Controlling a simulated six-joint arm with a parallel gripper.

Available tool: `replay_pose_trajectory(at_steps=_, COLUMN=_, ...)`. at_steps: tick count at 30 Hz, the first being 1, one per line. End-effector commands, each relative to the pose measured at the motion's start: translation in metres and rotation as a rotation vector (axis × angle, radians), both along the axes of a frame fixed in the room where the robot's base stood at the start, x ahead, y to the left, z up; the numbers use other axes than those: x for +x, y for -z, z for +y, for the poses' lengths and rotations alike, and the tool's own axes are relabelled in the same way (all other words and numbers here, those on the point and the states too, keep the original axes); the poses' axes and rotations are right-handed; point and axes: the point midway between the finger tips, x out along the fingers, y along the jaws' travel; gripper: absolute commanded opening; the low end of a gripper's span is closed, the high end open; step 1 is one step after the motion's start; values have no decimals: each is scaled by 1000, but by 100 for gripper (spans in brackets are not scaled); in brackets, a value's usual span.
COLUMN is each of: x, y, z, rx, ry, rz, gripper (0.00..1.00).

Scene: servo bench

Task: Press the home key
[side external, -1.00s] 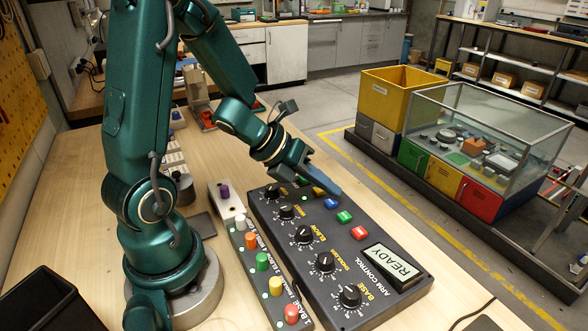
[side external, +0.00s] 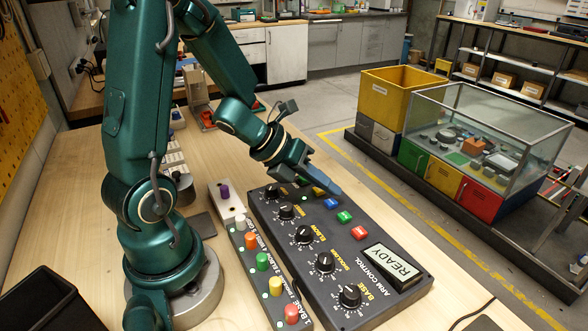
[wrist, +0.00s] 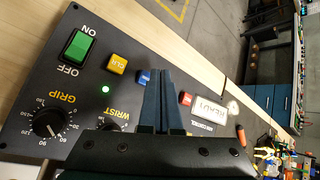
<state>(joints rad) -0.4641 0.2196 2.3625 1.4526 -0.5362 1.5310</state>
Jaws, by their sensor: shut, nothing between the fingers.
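The control panel (side external: 376,262) is a dark box on the wooden bench with a display reading READY (side external: 391,266). It bears a row of small keys: a blue key (side external: 331,203), a green key (side external: 345,216) and a red key (side external: 359,232). A yellow key (wrist: 117,63) shows in the wrist view. I cannot read which is the home key. My gripper (side external: 335,192) is shut and empty, its tips pointing down close to the blue key. In the wrist view its fingers (wrist: 162,78) lie between the blue key (wrist: 143,76) and the red key (wrist: 185,98), hiding the green one. I cannot tell whether they touch.
Black dials (side external: 304,234) line the panel beside the keys. A green rocker switch (wrist: 78,46) stands at the panel's end. A strip with coloured knobs (side external: 262,262) lies alongside. A black bin (side external: 40,302) is at front left. Bare bench (side external: 440,258) lies right of the panel.

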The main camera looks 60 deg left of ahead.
Motion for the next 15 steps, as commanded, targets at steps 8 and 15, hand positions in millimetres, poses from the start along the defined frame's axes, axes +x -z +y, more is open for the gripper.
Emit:
replay_pose_trajectory(at_steps=8, x=-1, y=7, z=0, rx=-2, ry=-1, rz=4, gripper=0)
replay_pose_trajectory(at_steps=15, x=0, y=9, z=0, rx=1, ry=-1, rz=1, gripper=0)
